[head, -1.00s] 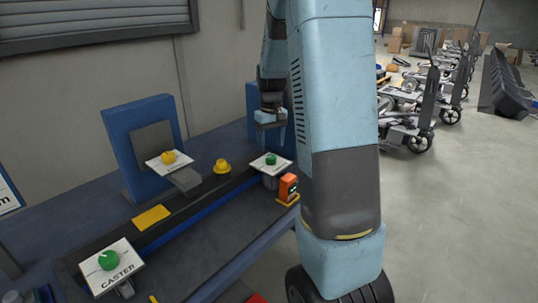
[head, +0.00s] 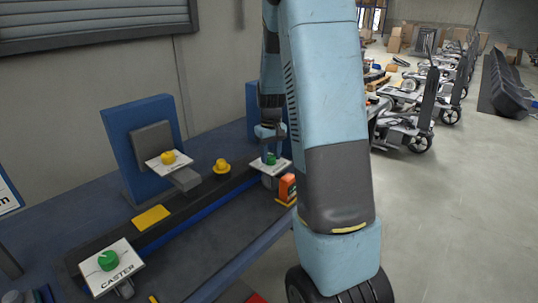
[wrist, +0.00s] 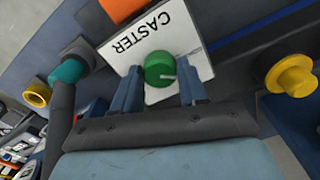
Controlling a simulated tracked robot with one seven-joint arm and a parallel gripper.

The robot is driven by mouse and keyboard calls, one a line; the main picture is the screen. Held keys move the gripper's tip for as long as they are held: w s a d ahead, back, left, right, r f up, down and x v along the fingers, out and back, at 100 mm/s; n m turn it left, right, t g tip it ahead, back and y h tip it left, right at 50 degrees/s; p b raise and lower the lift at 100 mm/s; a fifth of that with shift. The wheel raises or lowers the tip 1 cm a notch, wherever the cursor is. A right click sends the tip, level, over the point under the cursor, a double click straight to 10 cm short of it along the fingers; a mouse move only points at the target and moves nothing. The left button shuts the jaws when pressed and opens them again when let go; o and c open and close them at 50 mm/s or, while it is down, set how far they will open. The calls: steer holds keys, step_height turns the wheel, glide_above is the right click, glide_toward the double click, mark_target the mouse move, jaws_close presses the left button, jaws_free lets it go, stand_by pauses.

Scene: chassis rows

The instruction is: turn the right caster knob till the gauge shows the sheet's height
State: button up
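The right caster knob (head: 271,159) is green and round, on a white plate at the far right end of the bench. It also shows in the wrist view (wrist: 159,68), on a plate lettered CASTER, with a pale pointer line towards the picture's right. My gripper (wrist: 161,90) is open, with its fingers on either side of the knob's near edge and a gap visible around it. In the head view my gripper (head: 270,134) is just above the knob. A cropped white sheet (head: 8,194) with blue print ending in "m" is at the left edge. I cannot make out a gauge reading.
An orange device (head: 287,187) stands close beside the right plate. A left green knob (head: 108,260) sits on another CASTER plate. A yellow knob (head: 168,157) and a yellow round piece (head: 222,166) are between. The bench front (head: 205,247) is mostly clear.

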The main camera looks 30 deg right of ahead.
steer(key=c, duration=0.6)
steer(key=shift+a, duration=0.2)
steer(key=shift+d, duration=0.15)
steer(key=shift+m, duration=2.8)
steer(key=shift+d, duration=0.1)
steer(key=o, duration=1.1)
steer(key=shift+c, duration=0.2)
